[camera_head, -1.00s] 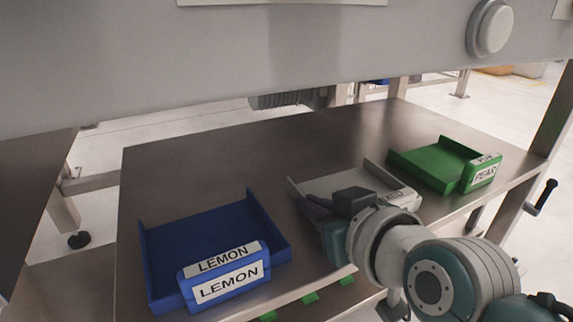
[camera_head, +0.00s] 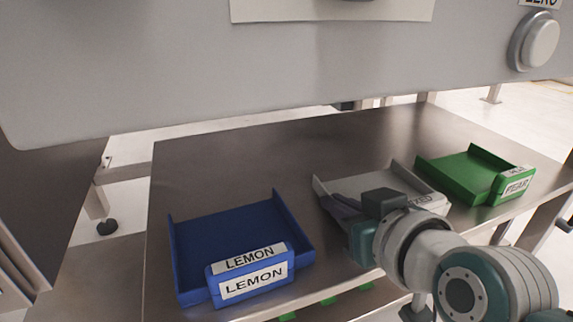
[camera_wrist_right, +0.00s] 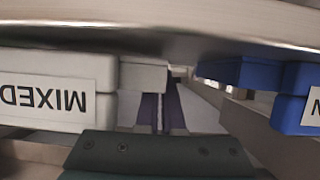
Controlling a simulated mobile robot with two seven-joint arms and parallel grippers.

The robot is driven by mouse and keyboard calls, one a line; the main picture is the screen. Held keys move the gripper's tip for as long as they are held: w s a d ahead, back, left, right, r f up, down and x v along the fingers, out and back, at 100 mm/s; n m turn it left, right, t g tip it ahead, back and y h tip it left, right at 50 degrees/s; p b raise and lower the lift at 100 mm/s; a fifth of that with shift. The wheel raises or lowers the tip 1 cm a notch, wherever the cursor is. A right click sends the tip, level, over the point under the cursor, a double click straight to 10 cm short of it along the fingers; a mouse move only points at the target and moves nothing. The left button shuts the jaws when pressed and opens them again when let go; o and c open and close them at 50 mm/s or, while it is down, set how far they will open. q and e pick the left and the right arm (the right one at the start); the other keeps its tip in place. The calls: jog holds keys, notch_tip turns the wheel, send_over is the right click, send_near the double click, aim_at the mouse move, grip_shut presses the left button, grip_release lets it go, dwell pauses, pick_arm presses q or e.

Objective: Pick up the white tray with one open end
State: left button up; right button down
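The white tray (camera_head: 402,178) with one open end lies on the metal table between the blue and green trays. Its label is partly covered by my right arm in the head view. In the right wrist view the tray (camera_wrist_right: 55,75) shows upside down at the left, labelled MIXED. My right gripper (camera_head: 340,205) is at the left side of the tray, low and close to its left wall. My left gripper is out of view.
A blue LEMON tray (camera_head: 235,240) stands to the left and a green PEAR tray (camera_head: 470,172) to the right on the metal table (camera_head: 240,165). A large grey panel (camera_head: 250,60) hangs above the table. The table behind the trays is clear.

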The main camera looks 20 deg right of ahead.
jog(key=r+p, duration=0.3)
jog(key=shift+s+r, duration=0.15)
jog(key=shift+s, duration=0.1)
jog(key=s+p, duration=0.6)
jog(key=s, duration=1.1)
jog(key=shift+s+d+f, duration=0.25)
jog(key=shift+d+f, duration=0.05)
jog(key=shift+d, duration=0.15)
